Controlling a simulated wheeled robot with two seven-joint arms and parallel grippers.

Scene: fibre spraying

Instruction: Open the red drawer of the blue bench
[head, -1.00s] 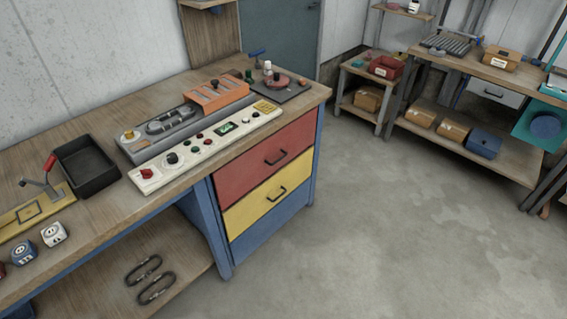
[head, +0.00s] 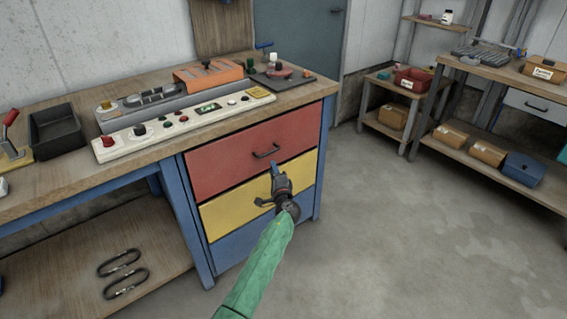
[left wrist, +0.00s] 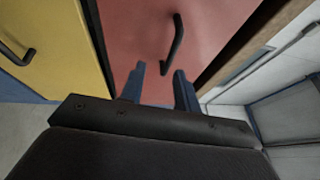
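The red drawer (head: 225,160) is the top one of three in the blue bench (head: 183,215) and looks shut. Its dark bar handle (head: 267,152) is at the front. In the left wrist view the red drawer (left wrist: 205,30) fills the upper middle, with its handle (left wrist: 174,42) just beyond my fingertips. My left gripper (head: 274,167) is just below the handle in the head view. In the left wrist view my left gripper (left wrist: 160,72) has its two blue fingers apart, with nothing between them. My right gripper is not in view.
The yellow drawer (head: 235,206), with its own handle, is under the red one and partly behind my left gripper. A control panel (head: 180,125) and a black tray (head: 57,132) are on the benchtop. The floor (head: 400,240) in front is clear.

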